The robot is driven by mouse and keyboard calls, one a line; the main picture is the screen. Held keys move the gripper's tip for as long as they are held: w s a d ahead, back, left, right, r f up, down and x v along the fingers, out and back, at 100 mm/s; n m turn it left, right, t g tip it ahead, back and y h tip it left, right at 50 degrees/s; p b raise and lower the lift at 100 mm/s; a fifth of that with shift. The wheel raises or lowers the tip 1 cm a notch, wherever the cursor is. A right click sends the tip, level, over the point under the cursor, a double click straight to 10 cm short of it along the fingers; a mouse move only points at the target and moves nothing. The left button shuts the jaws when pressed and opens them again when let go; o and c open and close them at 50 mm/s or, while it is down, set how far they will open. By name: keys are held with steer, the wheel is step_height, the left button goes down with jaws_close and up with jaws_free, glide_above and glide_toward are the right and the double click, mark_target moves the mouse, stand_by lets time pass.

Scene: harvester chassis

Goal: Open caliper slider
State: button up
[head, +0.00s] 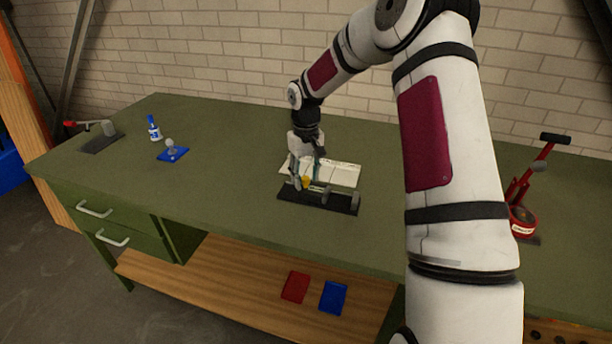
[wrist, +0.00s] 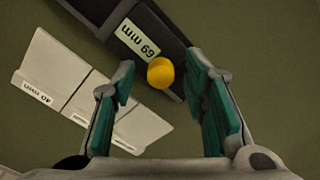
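The caliper is a dark bar (head: 335,203) with grey upright parts, lying on the green bench. In the wrist view its dark slider (wrist: 165,30) carries a pale label that reads 69 mm. A yellow knob (wrist: 160,73) stands on the slider, and it also shows in the head view (head: 305,183). My gripper (head: 307,179) points down over the left part of the caliper. In the wrist view its teal-padded fingers (wrist: 160,76) are apart, one on each side of the knob, with visible gaps. The knob's lower part is partly hidden.
White labelled blocks (wrist: 85,90), one marked 40 mm, lie close beside the caliper. A blue-based fixture (head: 173,154), a blue bottle (head: 154,130) and a red-handled clamp (head: 100,132) stand on the left. A red lever device (head: 522,215) stands on the right. The bench front is clear.

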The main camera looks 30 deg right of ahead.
mark_target(306, 178)
step_height(306, 178, up, 12)
stand_by(0.6)
stand_by(0.4)
